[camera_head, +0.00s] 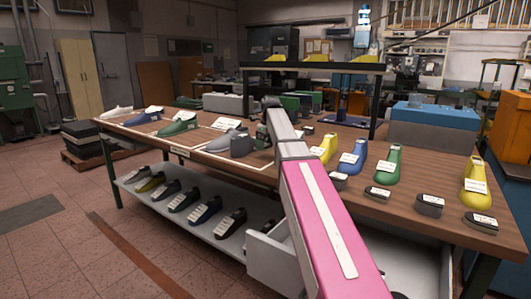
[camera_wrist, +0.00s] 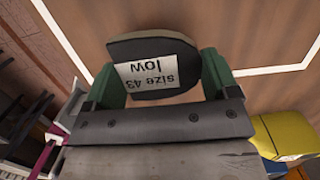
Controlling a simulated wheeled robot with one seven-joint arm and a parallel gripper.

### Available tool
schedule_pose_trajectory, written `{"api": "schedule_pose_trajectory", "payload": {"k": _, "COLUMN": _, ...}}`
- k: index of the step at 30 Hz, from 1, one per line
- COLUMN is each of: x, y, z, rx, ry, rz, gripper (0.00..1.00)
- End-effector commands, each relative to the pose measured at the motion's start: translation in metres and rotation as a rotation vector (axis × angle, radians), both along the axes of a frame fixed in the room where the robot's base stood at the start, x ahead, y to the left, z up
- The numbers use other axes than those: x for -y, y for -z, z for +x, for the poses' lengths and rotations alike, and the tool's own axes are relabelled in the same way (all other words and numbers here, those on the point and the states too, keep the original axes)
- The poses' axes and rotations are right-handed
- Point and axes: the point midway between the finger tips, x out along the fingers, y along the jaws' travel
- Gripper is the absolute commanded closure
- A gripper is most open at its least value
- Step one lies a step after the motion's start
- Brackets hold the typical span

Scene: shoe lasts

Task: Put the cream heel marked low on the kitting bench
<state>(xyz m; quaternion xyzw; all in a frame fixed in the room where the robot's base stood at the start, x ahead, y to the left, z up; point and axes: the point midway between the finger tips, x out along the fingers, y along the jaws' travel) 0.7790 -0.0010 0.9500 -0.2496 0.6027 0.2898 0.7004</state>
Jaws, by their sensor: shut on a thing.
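My gripper (camera_wrist: 158,72) is shut on a heel (camera_wrist: 152,42), its two green fingers on either side of it. The heel has a dark face with a white label reading "size 43 low", upside down in the wrist view, and a paler rim. In the head view my arm runs over the table and hides most of the gripper and the heel. The wooden bench top (camera_head: 128,126) has white outlined areas at its left half. Bare wood and white lines show under the heel in the wrist view; its height above the wood is unclear.
Yellow last (camera_head: 325,149), blue and green lasts and several dark heels (camera_head: 429,204) stand at the right. A shelf (camera_head: 150,203) below holds more shoes.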

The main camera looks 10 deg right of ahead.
Motion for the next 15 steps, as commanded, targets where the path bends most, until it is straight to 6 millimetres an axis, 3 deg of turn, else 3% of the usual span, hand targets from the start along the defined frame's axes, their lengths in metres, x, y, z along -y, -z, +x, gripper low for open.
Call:
{"api": "schedule_pose_trajectory", "payload": {"k": 9, "x": 0.000, "y": 0.036, "z": -0.001, "rx": -0.001, "ry": 0.000, "rz": 0.000, "gripper": 0.43}}
{"api": "schedule_pose_trajectory", "payload": {"k": 15, "x": 0.000, "y": 0.039, "z": 0.000, "rx": 0.001, "ry": 0.000, "rz": 0.000, "gripper": 0.43}}
